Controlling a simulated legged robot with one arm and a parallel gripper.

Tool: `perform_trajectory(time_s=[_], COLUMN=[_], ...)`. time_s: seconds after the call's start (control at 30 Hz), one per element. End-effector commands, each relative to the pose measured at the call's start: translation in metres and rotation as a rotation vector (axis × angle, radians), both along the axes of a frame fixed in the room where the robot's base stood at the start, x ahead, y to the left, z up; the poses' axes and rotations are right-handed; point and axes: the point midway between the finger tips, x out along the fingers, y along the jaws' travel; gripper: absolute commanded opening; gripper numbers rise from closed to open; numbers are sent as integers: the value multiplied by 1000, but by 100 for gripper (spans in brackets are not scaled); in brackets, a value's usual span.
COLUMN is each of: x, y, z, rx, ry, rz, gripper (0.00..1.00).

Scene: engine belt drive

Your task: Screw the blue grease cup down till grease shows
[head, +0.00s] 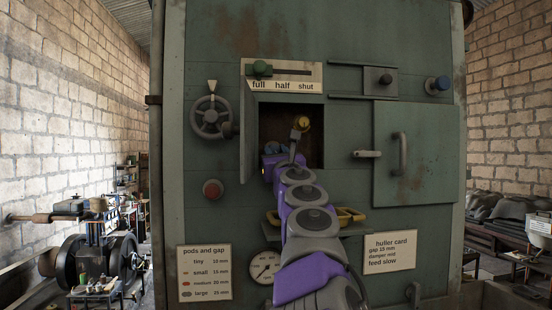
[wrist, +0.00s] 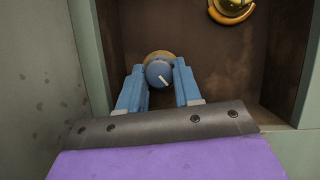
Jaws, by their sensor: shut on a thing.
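The blue grease cup (wrist: 158,72) is a round blue cap with a white mark line, on a brass-coloured base, inside the dark recess. My gripper (wrist: 159,80) has its two blue fingers on either side of the cap, shut on it. In the head view my gripper (head: 277,149) reaches into the left part of the open recess, and the cup cannot be told apart from the blue fingers there. The white mark slants up to the left from lower right. I see no grease around the cup.
A brass-yellow fitting (wrist: 232,8) sits in the recess, up and right of the cup; it also shows in the head view (head: 304,123). The recess walls are close on the left. A handwheel (head: 210,116), slider panel (head: 283,70) and hinged door (head: 415,155) surround the opening.

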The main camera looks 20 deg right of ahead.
Motion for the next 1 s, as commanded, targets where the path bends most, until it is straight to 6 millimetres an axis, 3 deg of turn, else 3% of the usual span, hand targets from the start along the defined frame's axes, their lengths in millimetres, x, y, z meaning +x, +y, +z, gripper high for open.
perform_trajectory(time_s=[0.4, 0.43, 0.6, 0.7, 1.0], x=[-1, -1, 0, 2, -1], y=[0, 0, -1, -1, 0], z=[1, 1, 0, -1, -3], rx=[89, 88, 88, 88, 88], ry=[-26, -26, -25, -23, -24], rz=[0, 0, 0, 0, -2], gripper=[3, 34, 51, 58, 58])
